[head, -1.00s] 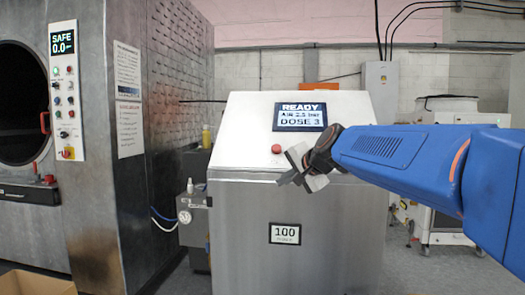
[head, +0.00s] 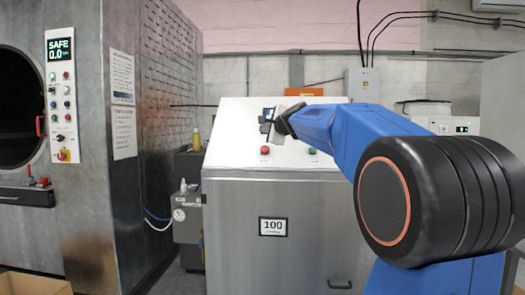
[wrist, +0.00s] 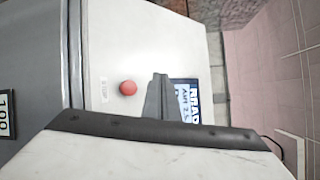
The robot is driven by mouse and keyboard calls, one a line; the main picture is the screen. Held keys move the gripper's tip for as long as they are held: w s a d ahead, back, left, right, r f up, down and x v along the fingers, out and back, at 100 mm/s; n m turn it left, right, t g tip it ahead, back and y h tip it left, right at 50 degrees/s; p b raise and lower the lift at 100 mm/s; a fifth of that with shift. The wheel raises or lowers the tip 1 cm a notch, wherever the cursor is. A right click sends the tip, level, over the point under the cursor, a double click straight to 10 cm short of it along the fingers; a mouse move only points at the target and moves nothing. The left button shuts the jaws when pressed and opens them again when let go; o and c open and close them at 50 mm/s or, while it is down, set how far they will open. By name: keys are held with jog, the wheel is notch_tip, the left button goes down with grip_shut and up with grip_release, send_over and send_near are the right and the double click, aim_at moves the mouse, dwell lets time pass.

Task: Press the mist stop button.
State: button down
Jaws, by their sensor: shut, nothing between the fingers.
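The mist machine's sloped white panel carries a red button (head: 265,150) at its lower left and a green button (head: 312,151) to the right. In the wrist view the red button (wrist: 128,88) has a small label beside it that seems to read STOP. My gripper (head: 266,126) is shut and empty, in front of the panel just above the red button in the head view. Its dark fingers (wrist: 157,97) show between the red button and the display (wrist: 186,99) in the wrist view, apart from the button. My gripper and arm hide most of the display in the head view.
A large steel washer with its own control strip (head: 61,96) stands at the left. A grey unit with a gauge (head: 187,215) stands between the machines. A plate reading 100 (head: 273,227) is on the cabinet front. A cardboard box (head: 35,284) is at the lower left.

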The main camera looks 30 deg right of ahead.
jog(key=shift+f, duration=0.1)
jog(key=shift+w+d+f, duration=0.6)
jog(key=shift+w+f, duration=0.25)
jog(key=shift+f, duration=0.15)
jog(key=shift+w+d+f, duration=0.55)
jog(key=shift+w+f, duration=0.3)
jog(key=shift+f, duration=0.2)
jog(key=shift+w+d+f, duration=0.6)
jog(key=shift+w+f, duration=0.25)
jog(key=shift+f, duration=0.15)
jog(key=shift+w+d+f, duration=0.15)
jog(key=shift+w+f, duration=0.1)
jog(key=shift+f, duration=0.05)
jog(key=shift+w+d+f, duration=0.2)
jog(key=shift+w+f, duration=0.1)
jog(key=shift+f, duration=0.05)
dwell(1.1)
jog(key=shift+s+r, duration=0.1)
dwell(0.3)
jog(key=shift+s+a+r, duration=0.35)
jog(key=shift+s+r, duration=0.1)
jog(key=shift+r, duration=0.1)
jog(key=shift+s+a+r, duration=0.5)
jog(key=shift+s+r, duration=0.25)
jog(key=shift+r, duration=0.15)
jog(key=shift+s+a+r, duration=0.5)
jog(key=shift+s+r, duration=0.2)
jog(key=shift+r, duration=0.15)
